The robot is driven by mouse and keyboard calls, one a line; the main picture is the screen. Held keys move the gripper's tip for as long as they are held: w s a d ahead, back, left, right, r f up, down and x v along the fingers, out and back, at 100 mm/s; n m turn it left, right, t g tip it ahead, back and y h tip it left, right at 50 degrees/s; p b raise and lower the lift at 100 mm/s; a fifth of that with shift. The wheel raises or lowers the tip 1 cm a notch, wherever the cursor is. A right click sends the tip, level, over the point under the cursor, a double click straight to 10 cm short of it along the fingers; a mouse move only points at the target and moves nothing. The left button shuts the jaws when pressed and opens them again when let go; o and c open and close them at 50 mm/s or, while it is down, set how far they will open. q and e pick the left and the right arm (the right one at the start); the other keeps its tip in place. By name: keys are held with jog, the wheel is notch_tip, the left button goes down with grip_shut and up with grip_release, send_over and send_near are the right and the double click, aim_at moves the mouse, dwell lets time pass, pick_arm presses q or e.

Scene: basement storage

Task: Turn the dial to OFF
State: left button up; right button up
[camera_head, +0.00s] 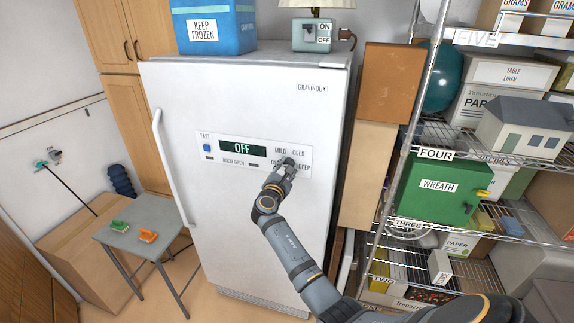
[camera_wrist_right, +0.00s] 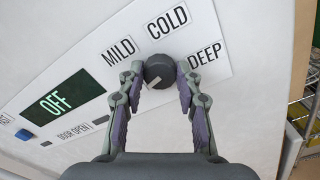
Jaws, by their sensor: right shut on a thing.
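The white freezer (camera_head: 240,210) has a control panel with a dark round dial (camera_wrist_right: 159,70) at its right end. MILD, COLD and DEEP labels show around the dial; the label at its lower left is mostly hidden by my gripper. A light mark on the dial points down and to the left in the right wrist view. The green display (camera_head: 242,149) reads OFF; it also shows in the right wrist view (camera_wrist_right: 57,104). My right gripper (camera_head: 284,166) is shut on the dial, one finger on each side. My left gripper is out of view.
A blue KEEP FROZEN box (camera_head: 215,30) and a small ON/OFF switch box (camera_head: 311,36) stand on the freezer. A small table (camera_head: 150,222) with two coloured clips is at left. A loaded wire shelf (camera_head: 440,150) stands at right.

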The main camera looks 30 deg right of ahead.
dwell(0.4)
jog(key=o, duration=1.1)
jog(key=shift+o, duration=0.2)
jog(key=v, duration=0.7)
jog(key=shift+s+a, duration=0.15)
jog(key=shift+s, duration=0.05)
